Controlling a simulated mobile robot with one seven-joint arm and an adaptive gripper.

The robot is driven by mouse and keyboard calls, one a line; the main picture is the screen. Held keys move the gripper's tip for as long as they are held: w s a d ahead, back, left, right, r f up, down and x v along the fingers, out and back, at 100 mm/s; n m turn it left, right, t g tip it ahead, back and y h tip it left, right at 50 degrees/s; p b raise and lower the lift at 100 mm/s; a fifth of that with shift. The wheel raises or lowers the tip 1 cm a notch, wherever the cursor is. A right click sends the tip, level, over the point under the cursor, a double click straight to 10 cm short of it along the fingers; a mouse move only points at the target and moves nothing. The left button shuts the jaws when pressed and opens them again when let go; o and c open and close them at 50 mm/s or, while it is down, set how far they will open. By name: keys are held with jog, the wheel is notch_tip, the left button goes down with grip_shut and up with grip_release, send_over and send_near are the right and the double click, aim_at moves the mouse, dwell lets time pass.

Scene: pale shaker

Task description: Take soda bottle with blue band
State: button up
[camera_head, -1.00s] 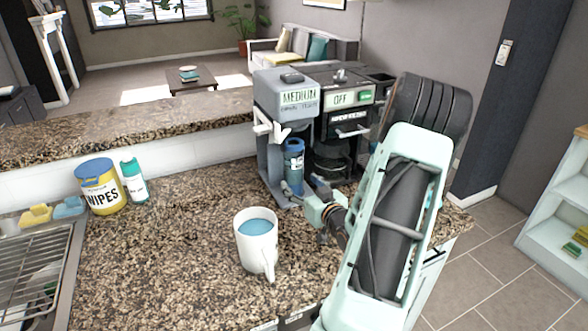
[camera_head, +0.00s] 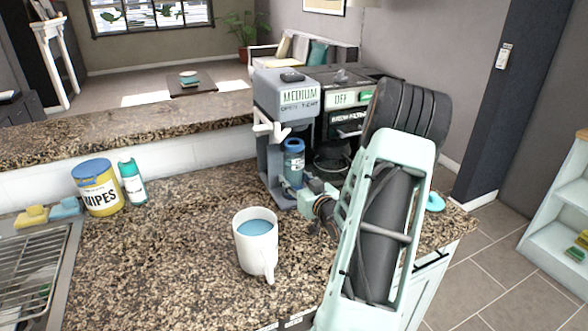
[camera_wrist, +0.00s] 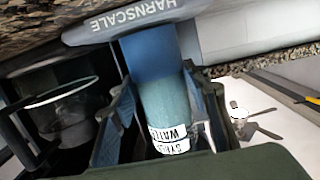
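A blue bottle (camera_head: 293,160) stands upright under the head of the grey machine marked MEDIUM (camera_head: 287,95). In the wrist view the bottle (camera_wrist: 161,95) has a broad dark-blue upper band, a teal body and a white label with dark print. My gripper (camera_head: 299,194) is low at the bottle's front right. In the wrist view the fingers of my gripper (camera_wrist: 160,115) lie on both sides of the bottle, very near its surface. Whether they press on it cannot be told. The bottle's base is partly hidden by my gripper in the head view.
A black coffee maker (camera_head: 345,125) stands close at the right, its glass carafe (camera_wrist: 65,105) beside my finger. A white mug (camera_head: 256,243) is in front on the granite counter. A wipes tub (camera_head: 98,190) and a spray can (camera_head: 132,183) stand left. The middle-left counter is clear.

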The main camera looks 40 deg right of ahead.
grip_shut()
jog(key=shift+r, duration=0.45)
jog(key=shift+s, duration=0.1)
dwell(0.5)
